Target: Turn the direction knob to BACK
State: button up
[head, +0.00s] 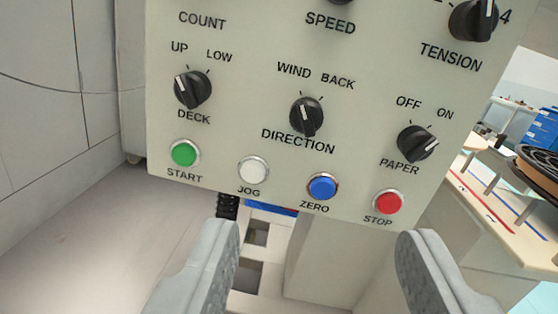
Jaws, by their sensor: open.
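The direction knob (306,117) is a black rotary knob with a white pointer line, in the middle of the pale control panel (240,110). WIND is printed at its upper left and BACK at its upper right. Its pointer leans up and slightly left, on the WIND side. My gripper (318,240) is open and empty, with its two grey fingers wide apart at the bottom of the view. In the picture the fingertips lie below the knob and the button row, touching nothing that I can see.
The deck knob (192,89) is left of the direction knob, the paper knob (417,142) right, and the tension knob (474,19) upper right. Below are the green START (184,153), white JOG (253,170), blue ZERO (322,186) and red STOP (388,202) buttons. A bench (500,200) stands at right.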

aim_at(306, 119)
jog(key=w, duration=1.7)
jog(key=shift+w+d+f, duration=0.15)
jog(key=shift+w+f, duration=0.05)
jog(key=shift+w, duration=0.05)
jog(key=shift+c, duration=0.2)
jog(key=c, duration=0.9)
